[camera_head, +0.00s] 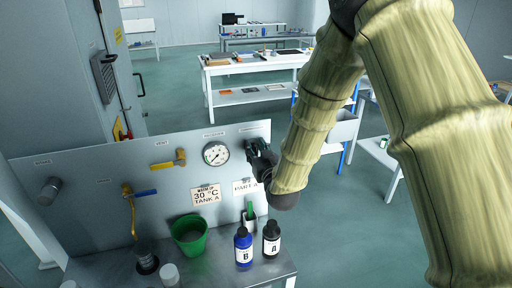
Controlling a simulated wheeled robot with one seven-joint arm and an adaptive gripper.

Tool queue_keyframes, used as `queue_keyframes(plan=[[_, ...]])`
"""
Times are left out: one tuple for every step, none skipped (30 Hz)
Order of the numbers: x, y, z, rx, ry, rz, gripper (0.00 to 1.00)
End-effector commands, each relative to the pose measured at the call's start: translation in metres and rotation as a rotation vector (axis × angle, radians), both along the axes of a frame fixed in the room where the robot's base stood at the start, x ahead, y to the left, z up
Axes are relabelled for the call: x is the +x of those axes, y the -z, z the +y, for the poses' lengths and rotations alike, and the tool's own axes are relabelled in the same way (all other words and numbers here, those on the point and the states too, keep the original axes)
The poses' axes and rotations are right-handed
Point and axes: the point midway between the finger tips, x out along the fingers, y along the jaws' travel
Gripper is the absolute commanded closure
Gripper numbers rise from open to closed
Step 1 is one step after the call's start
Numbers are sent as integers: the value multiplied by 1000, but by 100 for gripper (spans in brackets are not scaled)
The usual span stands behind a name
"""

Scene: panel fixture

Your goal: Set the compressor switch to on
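My gripper (257,152) is dark and sits at the upper right part of the grey panel (110,180), just below a small label (254,134) too small to read for certain. It is close to the panel face; I cannot tell whether it touches. No compressor switch can be made out; the gripper and my arm cover that part of the panel. The fingers are small and dark, so whether they are open or shut does not show.
Left of the gripper are a round gauge (215,153), a yellow valve handle (175,160) and a blue-handled valve (140,193). Below stand a green bucket (190,236), a blue bottle B (243,247) and a black bottle A (271,240). White workbenches (250,64) stand far behind.

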Motion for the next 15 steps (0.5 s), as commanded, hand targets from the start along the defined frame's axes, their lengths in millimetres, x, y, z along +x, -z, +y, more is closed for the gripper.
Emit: queue_keyframes(plan=[[1,0,0,0,0,0,68],[1,0,0,0,0,0,68],[1,0,0,0,0,0,68],[1,0,0,0,0,0,68],[1,0,0,0,0,0,68],[1,0,0,0,0,0,68],[1,0,0,0,0,0,68],[1,0,0,0,0,0,72],[1,0,0,0,0,0,79],[1,0,0,0,0,0,84],[0,0,0,0,0,0,90],[0,0,0,0,0,0,97],[0,0,0,0,0,0,100],[0,0,0,0,0,0,100],[0,0,0,0,0,0,100]])
